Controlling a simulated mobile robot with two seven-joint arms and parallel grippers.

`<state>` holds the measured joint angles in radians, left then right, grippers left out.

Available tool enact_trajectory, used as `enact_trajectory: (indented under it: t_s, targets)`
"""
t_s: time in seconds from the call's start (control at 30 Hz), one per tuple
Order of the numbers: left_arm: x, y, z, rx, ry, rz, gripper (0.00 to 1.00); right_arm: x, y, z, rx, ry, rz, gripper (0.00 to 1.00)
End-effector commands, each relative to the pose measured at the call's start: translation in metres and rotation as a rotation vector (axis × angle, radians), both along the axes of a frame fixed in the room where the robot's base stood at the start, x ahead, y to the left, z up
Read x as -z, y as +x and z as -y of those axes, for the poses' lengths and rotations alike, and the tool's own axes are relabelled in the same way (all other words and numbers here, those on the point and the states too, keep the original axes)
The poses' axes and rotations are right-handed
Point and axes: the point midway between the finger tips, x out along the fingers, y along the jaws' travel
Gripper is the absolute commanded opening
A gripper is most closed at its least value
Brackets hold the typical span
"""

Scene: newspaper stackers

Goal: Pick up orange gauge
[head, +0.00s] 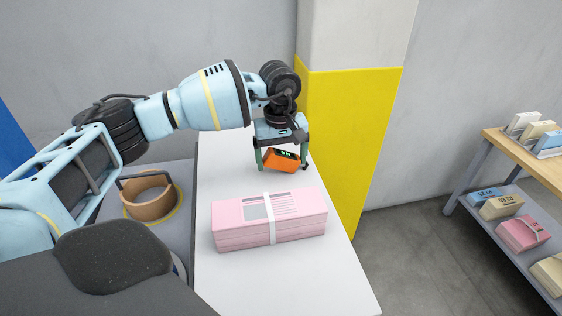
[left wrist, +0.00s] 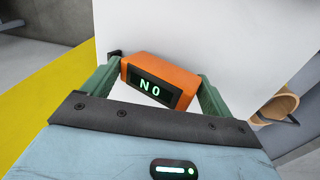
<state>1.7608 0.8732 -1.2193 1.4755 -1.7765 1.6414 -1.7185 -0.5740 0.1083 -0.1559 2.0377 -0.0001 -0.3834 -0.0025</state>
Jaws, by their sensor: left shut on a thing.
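The orange gauge (head: 282,160) is a small orange box with a dark display and green characters. In the left wrist view the gauge (left wrist: 160,82) shows "NO" on its display and sits tilted between green fingers. My left gripper (head: 283,163) is shut on the gauge, with one finger at each side, over the far part of the white table. The left gripper also shows in the left wrist view (left wrist: 158,88). I cannot tell whether the gauge touches the table. My right gripper is not in view.
A banded pink paper stack (head: 269,220) lies on the white table (head: 312,283), nearer than the gauge. A yellow and white pillar (head: 347,140) stands close at the right. A round tan holder (head: 150,204) is at the left. A shelf (head: 499,220) with several bundles stands far right.

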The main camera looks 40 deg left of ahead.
Motion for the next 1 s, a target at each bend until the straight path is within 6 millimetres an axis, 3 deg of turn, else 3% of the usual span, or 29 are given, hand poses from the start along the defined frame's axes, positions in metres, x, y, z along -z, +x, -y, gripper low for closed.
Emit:
enact_trajectory:
  t_s: [0.03,0.17,0.6,1.0]
  targets:
    - [0.014,-0.008,-0.006,-0.005,0.019,-0.041,0.58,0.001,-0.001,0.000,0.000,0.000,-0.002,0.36]
    - [0.001,-0.008,-0.006,-0.005,0.019,-0.039,0.58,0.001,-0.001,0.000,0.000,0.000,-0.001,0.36]
    - [-0.078,-0.005,-0.002,0.000,0.013,-0.027,0.57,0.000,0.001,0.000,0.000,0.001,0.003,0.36]
    - [-0.090,-0.005,-0.002,0.001,0.011,-0.026,0.57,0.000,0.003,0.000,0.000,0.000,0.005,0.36]
